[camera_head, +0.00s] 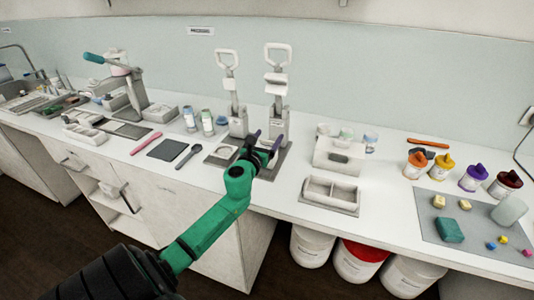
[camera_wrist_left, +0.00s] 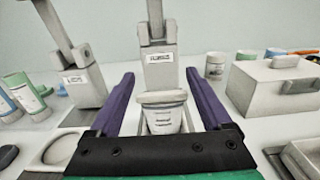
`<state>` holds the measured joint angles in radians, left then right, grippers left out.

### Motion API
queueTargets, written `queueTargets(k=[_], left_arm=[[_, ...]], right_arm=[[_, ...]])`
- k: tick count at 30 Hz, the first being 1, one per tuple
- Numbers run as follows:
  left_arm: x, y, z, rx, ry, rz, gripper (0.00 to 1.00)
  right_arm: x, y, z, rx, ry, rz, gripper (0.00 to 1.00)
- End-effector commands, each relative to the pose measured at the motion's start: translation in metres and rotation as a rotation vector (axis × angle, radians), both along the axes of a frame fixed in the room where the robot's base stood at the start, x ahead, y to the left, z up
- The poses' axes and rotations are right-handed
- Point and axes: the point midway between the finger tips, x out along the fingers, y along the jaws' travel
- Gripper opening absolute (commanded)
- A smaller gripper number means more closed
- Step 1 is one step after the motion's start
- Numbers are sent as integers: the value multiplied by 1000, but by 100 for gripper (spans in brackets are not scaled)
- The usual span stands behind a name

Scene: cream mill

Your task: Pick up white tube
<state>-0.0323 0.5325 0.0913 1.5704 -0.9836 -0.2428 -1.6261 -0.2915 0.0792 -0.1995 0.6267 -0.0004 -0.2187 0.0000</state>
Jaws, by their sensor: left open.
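A white tube (camera_wrist_left: 163,117) with small dark print and a wide flat top edge stands upright in the left wrist view, in front of a grey press base. My left gripper (camera_head: 266,141) is open, with its two purple fingers (camera_wrist_left: 159,80) on either side of the tube. Gaps show between the fingers and the tube. The tube's lower part is hidden behind the gripper's black palm. In the head view the gripper covers the spot, and I cannot make out the tube there. My right gripper is not in view.
Two lever presses (camera_head: 278,120) stand close behind the gripper. Small bottles (camera_head: 207,122) stand to their left. A white box (camera_head: 338,156) and a divided tray (camera_head: 330,194) are to the right. A grey mat (camera_head: 470,236) with blocks lies farther right.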

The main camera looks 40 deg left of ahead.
Motion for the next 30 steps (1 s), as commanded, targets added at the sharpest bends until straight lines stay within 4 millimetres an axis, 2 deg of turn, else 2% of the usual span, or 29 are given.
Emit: queueTargets(k=[4, 11, 15, 17, 18, 30], left_arm=[[20, 6, 0, -1, 0, -1, 82], [22, 6, -1, 1, 1, -2, 82], [22, 6, -1, 1, 1, -1, 29], [22, 7, -1, 1, 1, -1, 6], [22, 7, -1, 1, 1, -1, 0], [21, 6, -1, 1, 1, -1, 0]], right_arm=[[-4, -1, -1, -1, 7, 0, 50], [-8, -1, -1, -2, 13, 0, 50], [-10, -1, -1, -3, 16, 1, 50], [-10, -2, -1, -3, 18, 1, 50], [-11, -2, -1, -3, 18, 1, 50], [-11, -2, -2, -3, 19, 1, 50]])
